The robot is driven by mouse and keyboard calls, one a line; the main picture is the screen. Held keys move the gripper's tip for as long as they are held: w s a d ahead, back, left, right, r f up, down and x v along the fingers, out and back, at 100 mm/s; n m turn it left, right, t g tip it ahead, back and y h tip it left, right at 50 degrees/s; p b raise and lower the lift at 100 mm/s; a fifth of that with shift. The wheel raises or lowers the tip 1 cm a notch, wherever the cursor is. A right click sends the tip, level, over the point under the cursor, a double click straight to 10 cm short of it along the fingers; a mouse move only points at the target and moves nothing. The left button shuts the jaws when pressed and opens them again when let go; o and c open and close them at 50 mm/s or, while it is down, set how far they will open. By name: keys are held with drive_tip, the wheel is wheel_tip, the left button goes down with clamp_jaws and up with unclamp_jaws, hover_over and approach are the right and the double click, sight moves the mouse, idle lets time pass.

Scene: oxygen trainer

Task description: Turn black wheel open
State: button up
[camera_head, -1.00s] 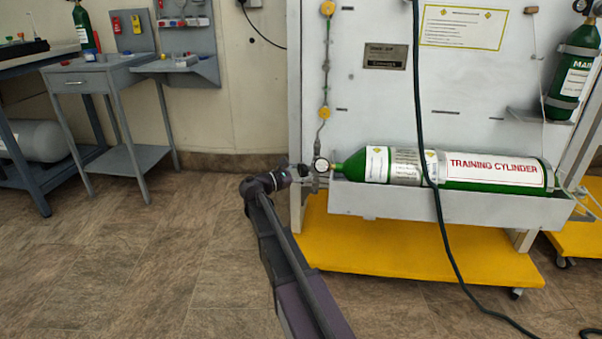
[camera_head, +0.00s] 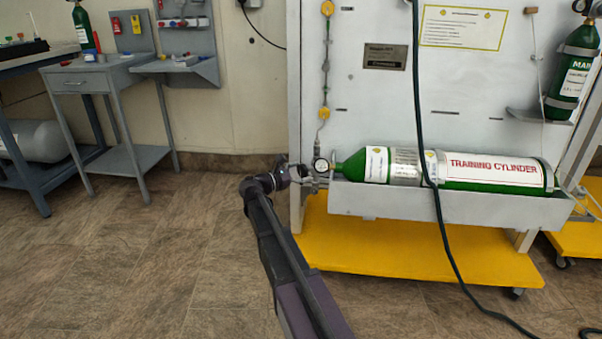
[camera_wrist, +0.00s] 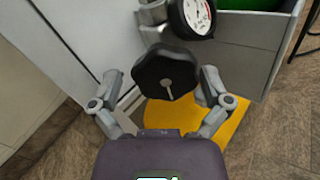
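The black wheel (camera_wrist: 166,71) is a dark, lobed knob in the middle of the wrist view, below a round pressure gauge (camera_wrist: 193,14). My gripper (camera_wrist: 161,82) is open, with one finger at the left of the wheel and the other at its right. The left finger shows a gap to the wheel; the right finger is close to its rim, and I cannot tell if it touches. In the head view my gripper (camera_head: 304,178) is at the left end of the green training cylinder (camera_head: 350,167), next to the gauge (camera_head: 320,165). The wheel is not clearly visible there.
The cylinder lies in a grey trough (camera_head: 390,200) on a white panel stand with a yellow base (camera_head: 400,250). A dark hose (camera_head: 437,210) hangs in front of the trough. A grey side table (camera_head: 95,78) stands at the left. The floor between is clear.

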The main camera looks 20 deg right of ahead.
drive_tip(key=shift+s, duration=0.15)
drive_tip(key=shift+a, duration=0.15)
drive_tip(key=shift+s+a, duration=0.1)
drive_tip(key=shift+a, duration=0.45)
drive_tip(key=s+a, duration=0.1)
drive_tip(key=a, duration=0.9)
drive_tip(key=shift+s+a, duration=0.2)
drive_tip(key=shift+a, duration=0.05)
drive_tip(key=shift+s, duration=0.1)
